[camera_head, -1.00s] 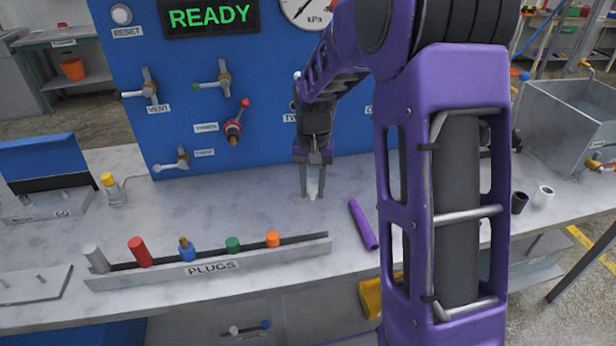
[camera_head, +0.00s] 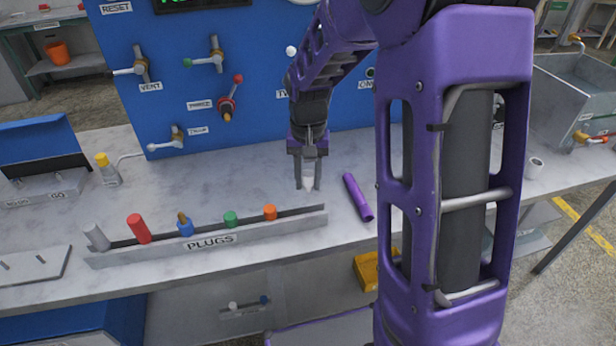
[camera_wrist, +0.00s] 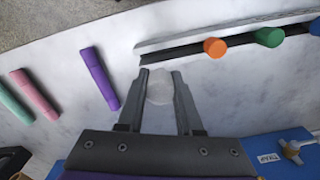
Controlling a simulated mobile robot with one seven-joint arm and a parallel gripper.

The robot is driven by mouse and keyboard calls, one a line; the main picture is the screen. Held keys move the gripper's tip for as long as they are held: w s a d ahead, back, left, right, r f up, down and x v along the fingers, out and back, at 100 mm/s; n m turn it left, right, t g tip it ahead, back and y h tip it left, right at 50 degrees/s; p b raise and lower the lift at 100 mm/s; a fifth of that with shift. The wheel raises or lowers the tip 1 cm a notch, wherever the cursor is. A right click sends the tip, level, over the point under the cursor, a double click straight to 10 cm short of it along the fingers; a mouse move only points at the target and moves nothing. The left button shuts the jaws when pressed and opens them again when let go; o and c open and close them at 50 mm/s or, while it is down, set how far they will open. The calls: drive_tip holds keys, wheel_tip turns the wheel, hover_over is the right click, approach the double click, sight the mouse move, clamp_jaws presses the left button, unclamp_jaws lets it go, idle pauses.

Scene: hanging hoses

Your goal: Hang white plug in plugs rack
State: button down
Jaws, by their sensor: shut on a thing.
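My gripper (camera_head: 306,184) is shut on the white plug (camera_head: 308,178), which points down between its fingers. The wrist view shows the plug's pale round end (camera_wrist: 160,87) between the two fingers. The gripper holds it above the bench, behind the right end of the plugs rack (camera_head: 255,232). The rack is a long grey channel labelled PLUGS. It holds a grey plug (camera_head: 96,237), a red plug (camera_head: 138,228), a blue plug (camera_head: 185,225), a green plug (camera_head: 231,219) and an orange plug (camera_head: 270,212). The rack's right end, past the orange plug, is empty.
A purple tube (camera_head: 357,197) lies on the bench right of my gripper. In the wrist view, a pink tube (camera_wrist: 34,94) and a green tube (camera_wrist: 15,101) lie beyond it. A blue panel (camera_head: 255,110) with valves stands behind. The bench between panel and rack is mostly clear.

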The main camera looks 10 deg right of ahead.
sight(308, 191)
drive_tip(key=shift+f+b, duration=1.5)
drive_tip(key=shift+f, duration=0.95)
drive_tip(key=shift+f+b, duration=0.55)
drive_tip(key=shift+f, duration=0.45)
drive_tip(key=shift+c, duration=2.4)
unclamp_jaws()
wheel_tip(308, 191, up, 18)
drive_tip(key=p, duration=0.3)
drive_tip(key=shift+f, duration=0.2)
